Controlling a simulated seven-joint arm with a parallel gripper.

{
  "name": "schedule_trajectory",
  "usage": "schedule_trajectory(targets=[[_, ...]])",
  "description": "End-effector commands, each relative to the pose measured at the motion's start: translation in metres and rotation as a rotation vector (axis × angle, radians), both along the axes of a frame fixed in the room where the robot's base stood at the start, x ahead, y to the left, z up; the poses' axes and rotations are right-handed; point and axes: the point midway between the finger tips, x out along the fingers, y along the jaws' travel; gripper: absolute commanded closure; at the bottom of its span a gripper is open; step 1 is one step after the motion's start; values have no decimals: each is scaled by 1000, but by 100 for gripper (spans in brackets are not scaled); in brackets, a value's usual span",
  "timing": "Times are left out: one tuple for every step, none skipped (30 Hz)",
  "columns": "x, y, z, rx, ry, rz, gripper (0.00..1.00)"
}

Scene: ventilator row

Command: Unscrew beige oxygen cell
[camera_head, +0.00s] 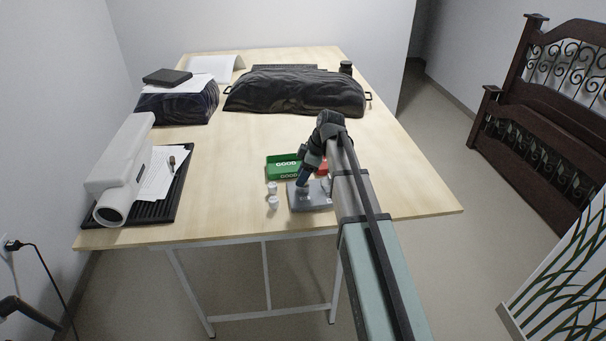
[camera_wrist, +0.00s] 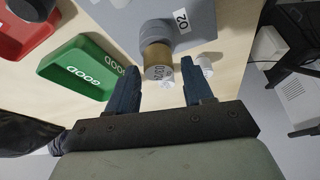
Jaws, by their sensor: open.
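The beige oxygen cell (camera_wrist: 156,56) is in the wrist view, with a tan band and a pale, marked end toward me. Its far end meets a grey block (camera_wrist: 190,12) labelled O2. My gripper (camera_wrist: 157,65) is open, one dark blue finger on each side of the cell; gaps show, and I cannot tell if either finger touches it. In the head view my gripper (camera_head: 303,180) is over the grey block (camera_head: 318,200), and the cell is not clearly seen there.
A green GOOD tray (camera_wrist: 85,72) and a red tray (camera_wrist: 15,40) lie beside the block; the red one holds something dark. Small white pieces (camera_head: 273,203) stand left of the block. A white device (camera_head: 120,170) is at the left. The table's middle is clear.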

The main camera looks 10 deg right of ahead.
Motion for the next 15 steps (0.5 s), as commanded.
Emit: schedule_trajectory(targets=[[0, 0, 0, 0, 0, 0, 49], [0, 0, 0, 0, 0, -2, 49], [0, 0, 0, 0, -1, -9, 49], [-1, 0, 0, 0, -1, -21, 49], [-1, 0, 0, -1, -1, -38, 49], [-2, 0, 0, -1, -1, -69, 49], [-2, 0, 0, 0, -1, -97, 49], [-2, 0, 0, 0, -2, -129, 49], [-3, 1, 0, 0, -1, -171, 49], [-2, 0, 0, 1, -1, -204, 49], [-2, 0, 0, 1, -1, -235, 49], [-2, 0, 0, -1, -1, -277, 49], [-2, 0, 0, 0, -1, -308, 49], [-2, 0, 0, 1, -1, -338, 49], [-2, 0, 0, 1, -2, -378, 49]])
